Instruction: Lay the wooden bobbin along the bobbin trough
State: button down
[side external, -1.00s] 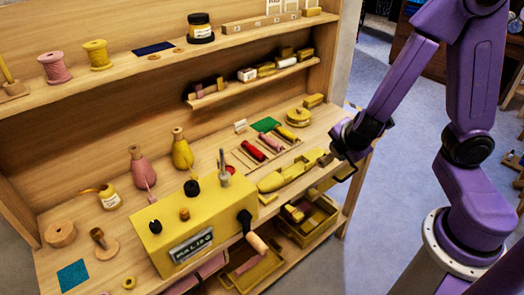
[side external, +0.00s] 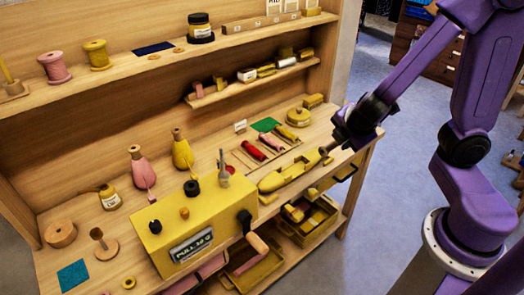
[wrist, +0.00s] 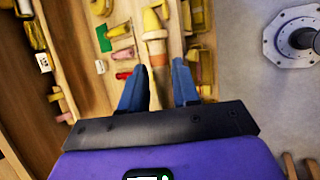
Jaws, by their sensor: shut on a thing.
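My gripper (side external: 338,140) is shut on the wooden bobbin, whose brown end (side external: 325,150) shows just left of the fingertips in the side view. In the wrist view the bobbin (wrist: 157,64) runs forward from between the blue fingers of my gripper (wrist: 158,80), with an orange-brown band near its far end. The yellow boat-shaped shuttle (side external: 284,179), which seems to hold the bobbin trough, lies on the bench to the lower left of the gripper. Its yellow tip (wrist: 152,19) shows beyond the bobbin in the wrist view. The bobbin looks above the bench; the exact gap is unclear.
A tray with red and pink spools (side external: 254,149) lies behind the shuttle. A yellow box with a crank (side external: 197,222) stands to its left. A round yellow tin (side external: 299,116) and a green cloth (side external: 265,125) are further back.

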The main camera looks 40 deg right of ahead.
jog(key=w+a+f+n+t+y, duration=0.25)
jog(key=w+a+n, duration=0.25)
jog(key=w+a, duration=0.6)
jog(key=n+g+y, duration=0.4)
jog(key=n+y, duration=0.4)
jog(key=n, duration=0.5)
send_over(238, 161)
notch_tip(238, 161, down, 9)
jog(key=shift+f+t, duration=0.15)
jog(key=shift+t, duration=0.1)
jog(key=shift+f, duration=3.5)
